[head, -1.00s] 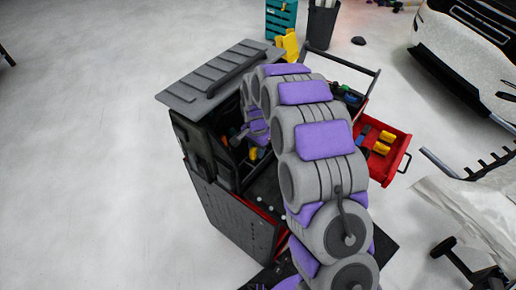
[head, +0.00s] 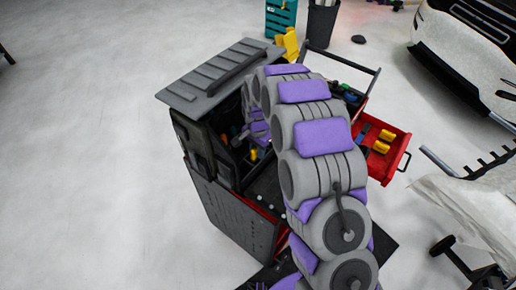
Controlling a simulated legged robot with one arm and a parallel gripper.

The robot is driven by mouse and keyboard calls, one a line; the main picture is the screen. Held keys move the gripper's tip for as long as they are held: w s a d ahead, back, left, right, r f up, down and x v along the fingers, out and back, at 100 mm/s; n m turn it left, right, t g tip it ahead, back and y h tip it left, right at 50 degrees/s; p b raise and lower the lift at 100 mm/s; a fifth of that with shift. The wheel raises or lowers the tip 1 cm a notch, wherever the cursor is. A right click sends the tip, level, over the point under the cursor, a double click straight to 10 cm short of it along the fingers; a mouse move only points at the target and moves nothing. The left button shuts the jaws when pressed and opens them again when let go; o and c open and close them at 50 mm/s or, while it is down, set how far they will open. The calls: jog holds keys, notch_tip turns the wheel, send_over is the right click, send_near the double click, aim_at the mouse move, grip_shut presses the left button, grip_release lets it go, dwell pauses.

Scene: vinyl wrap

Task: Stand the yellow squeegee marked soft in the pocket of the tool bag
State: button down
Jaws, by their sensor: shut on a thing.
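My arm arches over the cart, and my gripper (head: 252,140) is small and partly hidden by its links, beside the open front of the dark tool bag (head: 196,145). My gripper is shut on a small yellow piece, which seems to be the yellow squeegee (head: 254,154). Most of it is hidden and no marking can be read. The bag stands on the cart below the grey ribbed panel. Its pocket is in shadow, and I cannot tell whether the squeegee touches it.
The dark cart (head: 234,214) has a black top with a few small pale dots. A red drawer (head: 397,157) with yellow and blue items sticks out at right, behind my arm. A grey ribbed panel (head: 216,76) overhangs the bag. Floor at left is clear.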

jog(key=shift+d, duration=0.15)
jog(key=shift+f, duration=0.1)
jog(key=c, duration=0.9)
grip_release()
jog(key=shift+f, duration=0.1)
jog(key=shift+o, duration=0.3)
jog(key=shift+s, duration=0.1)
jog(key=shift+s+f, duration=0.1)
notch_tip(320, 180, up, 18)
jog(key=p, duration=0.3)
